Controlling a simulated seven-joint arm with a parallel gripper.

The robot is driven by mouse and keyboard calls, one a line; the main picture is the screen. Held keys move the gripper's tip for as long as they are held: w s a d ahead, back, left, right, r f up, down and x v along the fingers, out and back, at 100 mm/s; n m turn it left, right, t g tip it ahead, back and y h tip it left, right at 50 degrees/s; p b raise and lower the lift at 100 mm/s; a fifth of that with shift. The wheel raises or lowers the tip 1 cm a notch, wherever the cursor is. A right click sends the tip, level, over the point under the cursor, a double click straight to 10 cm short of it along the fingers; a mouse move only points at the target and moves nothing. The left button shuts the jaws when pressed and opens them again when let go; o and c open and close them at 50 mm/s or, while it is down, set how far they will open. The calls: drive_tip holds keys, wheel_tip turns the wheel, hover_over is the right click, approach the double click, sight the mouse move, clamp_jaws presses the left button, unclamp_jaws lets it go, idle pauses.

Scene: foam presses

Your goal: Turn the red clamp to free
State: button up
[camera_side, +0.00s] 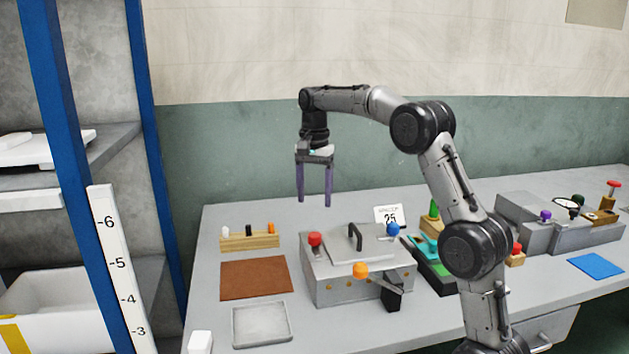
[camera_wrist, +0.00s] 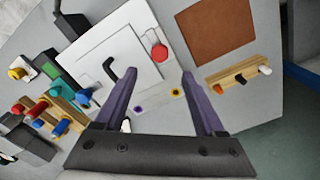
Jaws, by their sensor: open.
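The red clamp (camera_side: 315,239) looks like a round red knob on the left part of the grey press box (camera_side: 330,285). It also shows in the wrist view (camera_wrist: 159,53), on the edge of the light lid, just beyond my fingertips. My gripper (camera_side: 314,202) is open and empty, pointing down above the box, with a clear gap to the knob. In the wrist view its purple fingers (camera_wrist: 160,80) are spread apart. I cannot tell which setting the clamp is in.
The lid has a black handle (camera_side: 355,237). A blue knob (camera_side: 393,229) sits at the back right, an orange knob (camera_side: 360,270) on a front lever. A card reading 25 (camera_side: 388,215) stands behind. A brown mat (camera_side: 256,280), peg rack (camera_side: 250,240) and grey tray (camera_side: 262,325) lie left.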

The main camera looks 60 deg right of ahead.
drive_tip(key=shift+r, duration=1.9)
drive_tip(key=shift+a, duration=0.1)
drive_tip(key=s+a+r+n+t, duration=0.2)
drive_tip(key=s+a+r, duration=0.3)
drive_tip(key=s+a, duration=0.2)
drive_tip(key=s+a+r+n+t, duration=0.1)
drive_tip(key=s+a+r+n, duration=0.25)
drive_tip(key=s+a, duration=0.3)
drive_tip(key=s+a+f+n+t, duration=0.1)
drive_tip(key=s+a+f+n, duration=0.2)
drive_tip(key=s+f+n, duration=0.2)
drive_tip(key=s+a+f+n+t, duration=0.1)
drive_tip(key=s+a+f+n, duration=0.2)
drive_tip(key=s+f+n, duration=0.2)
drive_tip(key=s+f, duration=0.3)
drive_tip(key=f, duration=0.2)
drive_tip(key=shift+s+t, duration=0.3)
drive_tip(key=shift+s, duration=0.1)
drive_tip(key=shift+n, duration=0.35)
